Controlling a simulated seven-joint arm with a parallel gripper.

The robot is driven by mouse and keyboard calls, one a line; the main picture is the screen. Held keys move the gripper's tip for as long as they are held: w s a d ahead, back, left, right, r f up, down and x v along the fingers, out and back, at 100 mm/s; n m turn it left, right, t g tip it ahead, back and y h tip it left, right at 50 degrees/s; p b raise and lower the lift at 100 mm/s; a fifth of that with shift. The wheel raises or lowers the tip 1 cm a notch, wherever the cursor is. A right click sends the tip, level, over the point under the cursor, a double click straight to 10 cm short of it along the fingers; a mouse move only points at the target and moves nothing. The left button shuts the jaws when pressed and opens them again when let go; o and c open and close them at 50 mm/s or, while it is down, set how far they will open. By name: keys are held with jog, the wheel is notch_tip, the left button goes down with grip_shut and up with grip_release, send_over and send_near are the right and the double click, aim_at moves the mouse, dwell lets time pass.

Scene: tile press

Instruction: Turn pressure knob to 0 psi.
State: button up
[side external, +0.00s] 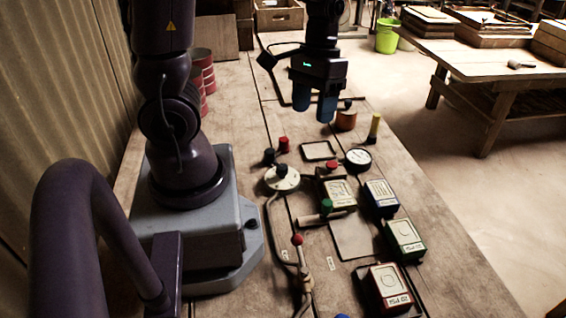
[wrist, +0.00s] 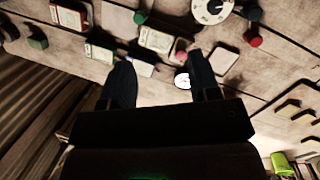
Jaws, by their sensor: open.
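The pressure knob is a dark knob on a round white dial (side external: 282,179) on the bench, near the middle of the side view. The dial also shows at the top edge of the wrist view (wrist: 208,12), partly cut off, its markings too small to read. My gripper (side external: 314,108) is open and empty, fingers pointing down, raised above the bench and apart from the dial. In the wrist view, its two dark fingers (wrist: 162,78) stand well apart, with the dial beyond the right one. A round gauge with a white face (side external: 358,157) stands to the right of the dial.
Red (side external: 284,144) and dark (side external: 269,156) knobs stand just behind the dial. Labelled boxes, blue (side external: 381,197), green (side external: 404,240) and red (side external: 388,288), line the bench's right side. A red-topped lever (side external: 297,241) stands in front.

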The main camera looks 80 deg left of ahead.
aim_at(282, 166)
jog(key=shift+s+a+f+n+g+h, duration=0.75)
jog(key=shift+a+f+n, duration=0.95)
jog(key=shift+a+f, duration=2.75)
jog(key=shift+y, duration=0.25)
jog(key=x, duration=1)
jog(key=shift+s+a+f, duration=0.2)
jog(key=shift+a+f, duration=0.1)
jog(key=shift+f, duration=0.05)
jog(key=shift+c, duration=0.4)
jog(key=c, duration=0.8)
jog(key=shift+c, duration=0.2)
